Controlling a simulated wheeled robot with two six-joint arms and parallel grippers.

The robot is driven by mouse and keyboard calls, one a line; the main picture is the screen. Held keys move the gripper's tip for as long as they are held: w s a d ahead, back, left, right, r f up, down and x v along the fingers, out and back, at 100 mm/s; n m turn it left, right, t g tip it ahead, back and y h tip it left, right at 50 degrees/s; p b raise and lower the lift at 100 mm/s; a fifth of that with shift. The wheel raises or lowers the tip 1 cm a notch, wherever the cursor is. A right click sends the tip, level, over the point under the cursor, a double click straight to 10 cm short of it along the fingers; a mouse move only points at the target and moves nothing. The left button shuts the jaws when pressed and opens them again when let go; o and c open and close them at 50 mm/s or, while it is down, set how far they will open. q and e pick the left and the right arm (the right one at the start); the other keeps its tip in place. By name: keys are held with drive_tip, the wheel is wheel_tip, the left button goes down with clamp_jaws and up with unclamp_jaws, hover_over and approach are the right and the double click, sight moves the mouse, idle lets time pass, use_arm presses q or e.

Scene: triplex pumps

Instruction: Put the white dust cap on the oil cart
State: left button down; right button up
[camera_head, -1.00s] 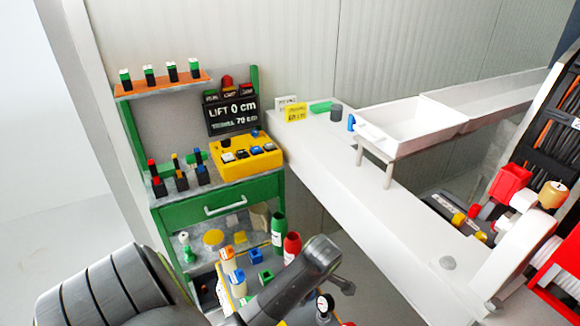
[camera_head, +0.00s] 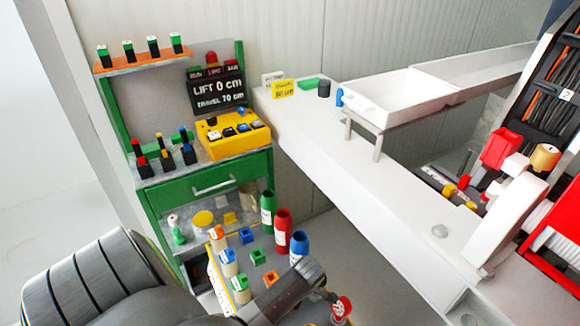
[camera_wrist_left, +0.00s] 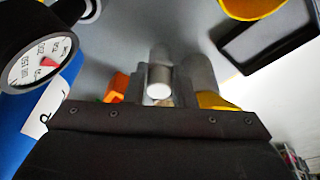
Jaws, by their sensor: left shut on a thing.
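My left arm crosses the bottom of the head view, and its gripper there is mostly hidden behind the wrist. In the left wrist view my left gripper (camera_wrist_left: 160,88) is shut on a small pale cylinder, which looks like the white dust cap (camera_wrist_left: 159,81). What looks like the oil cart (camera_head: 262,243) has a grey top carrying green, red and blue bottles, and small orange, blue and green capped items. My arm hides its near part. My right gripper is not in view.
A dial gauge (camera_wrist_left: 45,62) and a blue bottle (camera_wrist_left: 42,112) are close on the left of the wrist view. A green workbench (camera_head: 205,190) stands behind the cart. A long white bench (camera_head: 350,170) runs to the right, with a white tray (camera_head: 402,118) above it.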

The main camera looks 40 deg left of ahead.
use_arm(q)
drive_tip(key=shift+x, duration=0.85)
drive_tip(key=shift+d+f, duration=0.1)
drive_tip(key=shift+d, duration=0.1)
drive_tip(key=c, duration=1.2)
unclamp_jaws()
drive_tip(key=v, duration=1.2)
drive_tip(key=shift+p, duration=0.45)
